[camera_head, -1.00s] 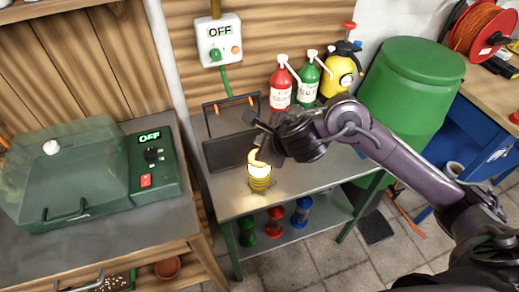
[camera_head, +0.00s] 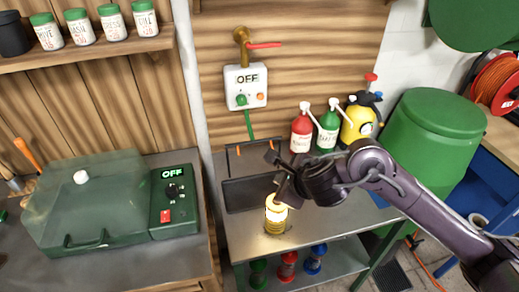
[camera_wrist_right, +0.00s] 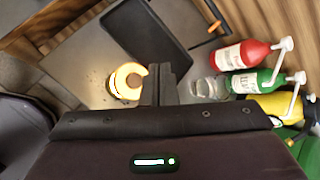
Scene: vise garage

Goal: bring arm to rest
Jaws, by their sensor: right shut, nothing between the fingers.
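My right arm comes in from the right in the head view. Its gripper (camera_head: 278,178) hangs over the metal table (camera_head: 330,219), just above a glowing yellow lamp-like thing (camera_head: 275,218). In the right wrist view the shut fingers (camera_wrist_right: 159,84) show dark and together with nothing between them. The glowing thing (camera_wrist_right: 126,82) is beside the fingertips to the left there; I cannot tell whether they touch. My left gripper is not in view.
A black tray (camera_head: 240,193) stands behind the glowing thing. Red (camera_head: 302,132), green (camera_head: 328,130) and yellow (camera_head: 358,122) bottles stand at the back. A green barrel (camera_head: 432,140) is at right. A green lidded machine (camera_head: 90,215) reading OFF is at left.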

